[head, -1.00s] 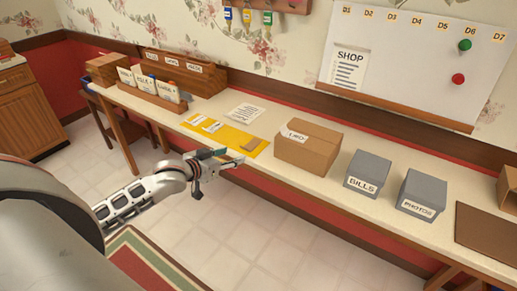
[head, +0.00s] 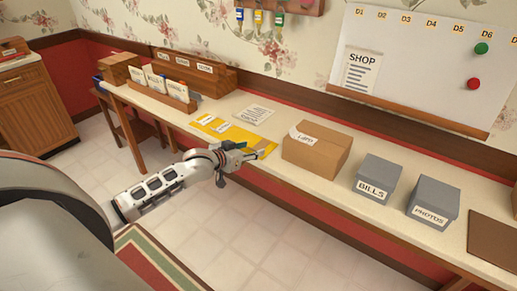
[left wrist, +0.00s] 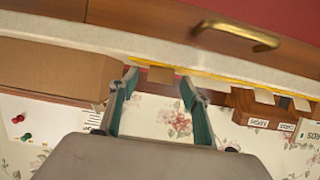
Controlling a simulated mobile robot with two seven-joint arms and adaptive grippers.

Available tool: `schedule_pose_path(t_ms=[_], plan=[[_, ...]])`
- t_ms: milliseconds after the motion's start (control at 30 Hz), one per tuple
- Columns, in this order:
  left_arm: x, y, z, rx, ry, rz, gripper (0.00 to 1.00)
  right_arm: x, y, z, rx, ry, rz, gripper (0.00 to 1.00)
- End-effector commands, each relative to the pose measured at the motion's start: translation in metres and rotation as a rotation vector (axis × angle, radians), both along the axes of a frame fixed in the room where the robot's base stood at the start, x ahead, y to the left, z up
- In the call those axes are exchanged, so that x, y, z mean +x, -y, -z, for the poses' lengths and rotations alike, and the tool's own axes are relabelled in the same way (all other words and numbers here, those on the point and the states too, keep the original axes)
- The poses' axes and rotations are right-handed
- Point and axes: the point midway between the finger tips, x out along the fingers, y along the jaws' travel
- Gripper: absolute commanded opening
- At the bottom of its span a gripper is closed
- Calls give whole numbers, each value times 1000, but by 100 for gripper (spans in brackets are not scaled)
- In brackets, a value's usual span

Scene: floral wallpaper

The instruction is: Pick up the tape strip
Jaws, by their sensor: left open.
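A yellow mat (head: 240,135) lies on the long counter with pale strips (head: 207,119) on its left part. A small tan-brown piece, which may be the tape strip, shows in the left wrist view (left wrist: 160,75), beside the yellow mat and between my fingers in the picture. My left gripper (head: 254,155) is open, at the mat's near right corner. Its two fingers (left wrist: 154,98) are apart with nothing held between them. In the head view the gripper and arm hide part of that corner. My right gripper is not in view.
A cardboard box (head: 315,153) stands just right of the mat, with grey boxes marked BILLS (head: 374,177) and PHOTOS (head: 432,200) beyond it. A wooden organizer (head: 185,72) stands at the left.

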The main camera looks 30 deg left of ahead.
Motion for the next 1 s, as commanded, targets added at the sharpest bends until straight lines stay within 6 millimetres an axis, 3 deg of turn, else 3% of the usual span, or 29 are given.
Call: schedule_pose_path(t_ms=[200,333,767,1000], plan=[[1,0,0,0,0,0,47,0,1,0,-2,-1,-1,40],[1,0,0,0,0,0,19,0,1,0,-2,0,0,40],[1,0,-3,0,0,0,18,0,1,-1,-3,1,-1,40],[1,-1,-27,1,3,-1,18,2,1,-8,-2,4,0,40]])
